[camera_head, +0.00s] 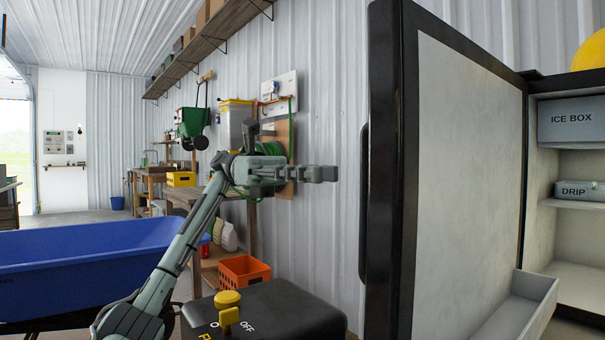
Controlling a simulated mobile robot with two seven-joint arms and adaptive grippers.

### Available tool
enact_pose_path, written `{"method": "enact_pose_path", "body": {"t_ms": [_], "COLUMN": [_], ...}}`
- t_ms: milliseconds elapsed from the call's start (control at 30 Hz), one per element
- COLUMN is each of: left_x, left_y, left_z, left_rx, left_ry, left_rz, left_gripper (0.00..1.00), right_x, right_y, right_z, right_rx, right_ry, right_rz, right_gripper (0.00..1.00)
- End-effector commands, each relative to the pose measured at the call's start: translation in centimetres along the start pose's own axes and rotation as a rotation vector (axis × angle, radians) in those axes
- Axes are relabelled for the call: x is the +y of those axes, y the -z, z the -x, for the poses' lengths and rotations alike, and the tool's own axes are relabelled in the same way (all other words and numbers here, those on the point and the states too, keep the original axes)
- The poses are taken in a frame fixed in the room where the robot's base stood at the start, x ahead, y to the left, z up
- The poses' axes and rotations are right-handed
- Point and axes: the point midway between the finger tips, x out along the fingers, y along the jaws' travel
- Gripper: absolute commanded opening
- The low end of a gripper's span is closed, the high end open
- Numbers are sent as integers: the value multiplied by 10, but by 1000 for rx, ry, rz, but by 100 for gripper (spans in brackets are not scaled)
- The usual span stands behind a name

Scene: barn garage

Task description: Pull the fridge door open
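The fridge door (468,190) stands swung open, with its pale inner panel facing right and its dark edge (385,170) toward me. Its long black handle (364,205) runs upright on the door's left, outer side. The open fridge interior (580,235) shows at the right, with a grey ice box (572,119) and a drip box (580,190) on its shelves. My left gripper (328,173) points right, a little left of the handle in the picture, with a visible gap between them. Its fingers look edge-on, so their opening is unclear. My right gripper is out of view.
A blue tub (85,255) fills the lower left. A black machine with a yellow knob (228,300) stands low in front, below my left arm. An orange crate (243,271) and a wooden bench (180,195) stand along the wall. A white bin (528,305) juts from the door's lower inside.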

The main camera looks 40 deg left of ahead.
Motion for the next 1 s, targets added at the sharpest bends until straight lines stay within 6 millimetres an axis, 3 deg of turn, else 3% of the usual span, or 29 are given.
{"method": "enact_pose_path", "body": {"t_ms": [100,267,1000], "left_x": [0,0,0], "left_y": [-1,0,0], "left_z": [17,27,28], "left_rx": [-1,1,1], "left_ry": [-1,1,1], "left_rz": [-1,0,0], "left_gripper": [20,20,20], "right_x": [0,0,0], "right_y": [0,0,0], "right_z": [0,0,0], "right_rx": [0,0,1], "right_ry": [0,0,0], "right_rz": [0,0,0], "right_gripper": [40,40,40]}}
